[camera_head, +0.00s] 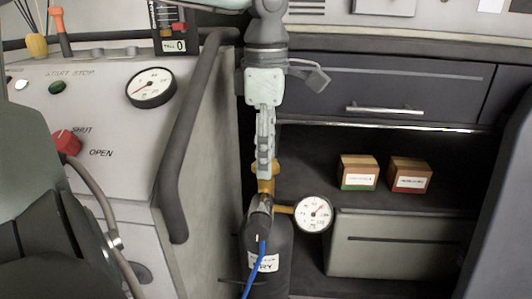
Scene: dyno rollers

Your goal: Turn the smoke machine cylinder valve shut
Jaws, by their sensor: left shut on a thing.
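A dark cylinder (283,255) stands upright at the lower middle, with a white label on its front. At its top is a brass-coloured valve (266,187), and a round white gauge (313,214) sticks out to the right on a brass stem. My left gripper (266,168) points straight down from above and is shut on the top of the valve. Its fingers hide most of the part they hold, so I cannot tell how far the valve is turned. My right gripper is not in view.
A console at left carries a red knob (66,142) beside SHUT and OPEN marks, a gauge (150,88) and a dark rail (190,130). A blue hose (256,268) runs down the cylinder's front. Two small boxes (357,172) (409,175) sit on the shelf at right, under a drawer (385,90).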

